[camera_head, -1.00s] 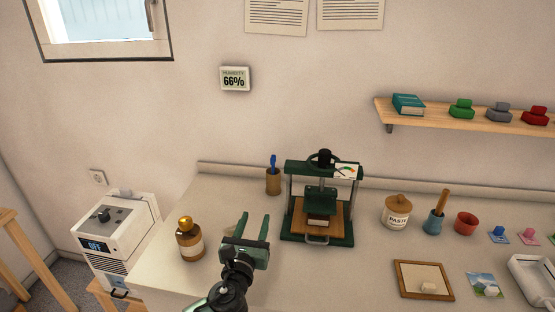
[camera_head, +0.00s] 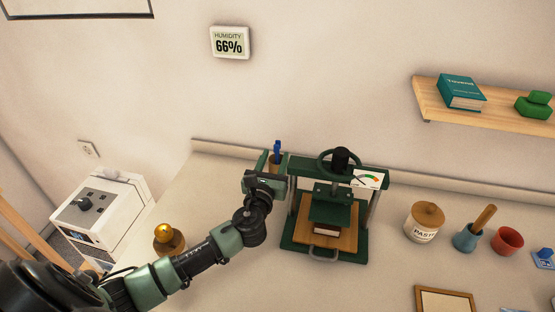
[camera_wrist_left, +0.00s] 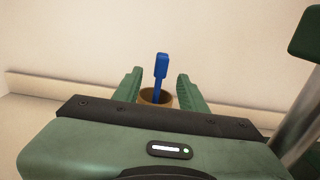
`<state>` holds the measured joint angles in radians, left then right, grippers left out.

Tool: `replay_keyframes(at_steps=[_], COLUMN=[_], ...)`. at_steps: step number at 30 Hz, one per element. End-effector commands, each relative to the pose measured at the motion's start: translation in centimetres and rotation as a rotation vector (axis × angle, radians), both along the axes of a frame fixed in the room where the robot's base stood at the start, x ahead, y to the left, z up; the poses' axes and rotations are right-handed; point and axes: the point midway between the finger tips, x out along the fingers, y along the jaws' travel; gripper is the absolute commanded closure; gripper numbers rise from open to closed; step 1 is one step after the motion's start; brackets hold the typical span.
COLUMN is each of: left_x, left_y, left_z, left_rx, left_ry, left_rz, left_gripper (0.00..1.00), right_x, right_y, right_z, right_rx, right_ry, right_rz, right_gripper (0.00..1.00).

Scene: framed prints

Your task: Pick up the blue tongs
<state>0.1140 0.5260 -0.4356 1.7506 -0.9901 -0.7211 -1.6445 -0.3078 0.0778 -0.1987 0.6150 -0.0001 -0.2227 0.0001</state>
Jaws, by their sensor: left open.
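The blue tongs (camera_head: 277,151) stand upright in a brown cup (camera_head: 283,166) at the back of the counter, left of the green press. In the left wrist view the blue tongs (camera_wrist_left: 161,70) rise from the cup (camera_wrist_left: 147,96), their lower part hidden inside it. My left gripper (camera_head: 269,163) is open at the cup. In the wrist view its two green fingers (camera_wrist_left: 158,88) lie one on each side of the tongs, with gaps on both sides. How far the fingertips are from the tongs in depth is hard to tell. My right gripper is not in view.
The green press (camera_head: 325,245) stands close to the right of the cup and gripper. A bottle with a gold cap (camera_head: 169,236) is at the left, partly behind my arm. A paste jar (camera_head: 424,222) stands farther right. The wall is close behind the cup.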

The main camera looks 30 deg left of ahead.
Motion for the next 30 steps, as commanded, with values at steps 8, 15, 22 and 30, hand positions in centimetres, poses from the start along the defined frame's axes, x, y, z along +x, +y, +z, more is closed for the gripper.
replay_keyframes(at_steps=[8, 15, 22, 30], left_x=[3.3, 3.4, 3.4, 3.3], left_y=[0.9, 0.9, 0.9, 0.9], left_z=[0.2, 0.1, 0.1, 0.2], left_rx=[0.000, 0.000, 0.000, 0.000], left_ry=[-0.001, 0.000, 0.000, -0.001], left_rz=[0.001, 0.000, 0.000, 0.000], left_gripper=[0.58, 0.61, 1.00, 1.00], right_x=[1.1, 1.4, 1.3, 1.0], right_y=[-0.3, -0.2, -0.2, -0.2], right_z=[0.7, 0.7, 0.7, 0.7], right_rx=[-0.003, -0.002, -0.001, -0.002], right_ry=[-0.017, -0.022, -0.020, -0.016], right_rz=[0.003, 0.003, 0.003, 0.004], right_gripper=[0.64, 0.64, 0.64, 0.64])
